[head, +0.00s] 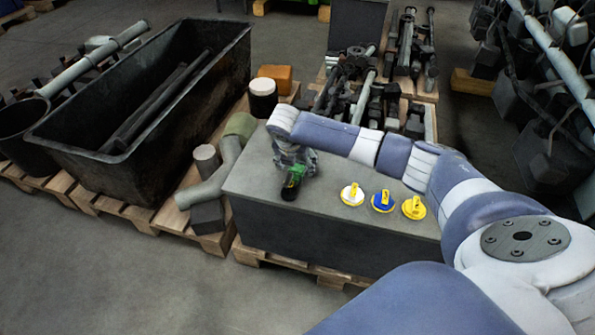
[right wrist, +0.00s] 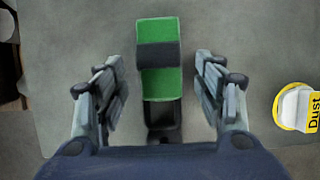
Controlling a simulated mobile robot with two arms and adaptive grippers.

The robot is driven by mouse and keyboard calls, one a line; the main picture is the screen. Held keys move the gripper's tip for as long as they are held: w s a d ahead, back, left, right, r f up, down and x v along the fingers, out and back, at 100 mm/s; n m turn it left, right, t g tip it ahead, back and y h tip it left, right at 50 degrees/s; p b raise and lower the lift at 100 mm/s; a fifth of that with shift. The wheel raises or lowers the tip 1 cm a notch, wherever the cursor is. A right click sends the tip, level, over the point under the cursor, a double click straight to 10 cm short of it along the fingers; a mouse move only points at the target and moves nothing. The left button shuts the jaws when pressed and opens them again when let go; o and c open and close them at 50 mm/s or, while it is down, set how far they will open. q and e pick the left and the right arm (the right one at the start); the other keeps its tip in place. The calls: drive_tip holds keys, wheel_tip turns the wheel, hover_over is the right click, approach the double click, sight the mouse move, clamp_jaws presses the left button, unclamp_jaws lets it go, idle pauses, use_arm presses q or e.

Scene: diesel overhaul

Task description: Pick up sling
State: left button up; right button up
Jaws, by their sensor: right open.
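The sling, which I take to be the green piece with a dark band (right wrist: 159,57), lies on the grey top of a block. In the head view its green and black parts (head: 292,182) show near the block's left front. My right gripper (head: 294,163) is over it, reaching down from the arm. In the right wrist view the two fingers (right wrist: 162,88) stand apart, one on each side of the green piece, with gaps on both sides. A black part extends from the sling toward my wrist and is partly hidden. My left gripper is not in view.
On the grey block (head: 330,225) are a white-and-yellow disc (head: 352,194), a blue-and-yellow disc (head: 383,201) and a yellow disc (head: 414,208), right of the sling. A dark open trough (head: 150,100) stands left on pallets, with pipes (head: 205,190) beside the block. Metal parts lie behind.

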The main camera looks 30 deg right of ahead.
sight(297, 166)
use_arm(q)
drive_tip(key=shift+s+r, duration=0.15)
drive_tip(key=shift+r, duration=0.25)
use_arm(e)
drive_tip(key=shift+w+d+f, duration=0.1)
drive_tip(key=shift+f, duration=0.15)
drive_tip(key=c, duration=1.4)
drive_tip(key=shift+r, duration=0.15)
drive_tip(key=shift+r, duration=0.45)
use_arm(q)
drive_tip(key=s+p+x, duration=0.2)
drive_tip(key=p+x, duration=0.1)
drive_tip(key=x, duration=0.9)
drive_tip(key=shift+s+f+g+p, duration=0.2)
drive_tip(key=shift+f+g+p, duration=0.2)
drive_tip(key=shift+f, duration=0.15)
use_arm(e)
drive_tip(key=shift+r, duration=4.7)
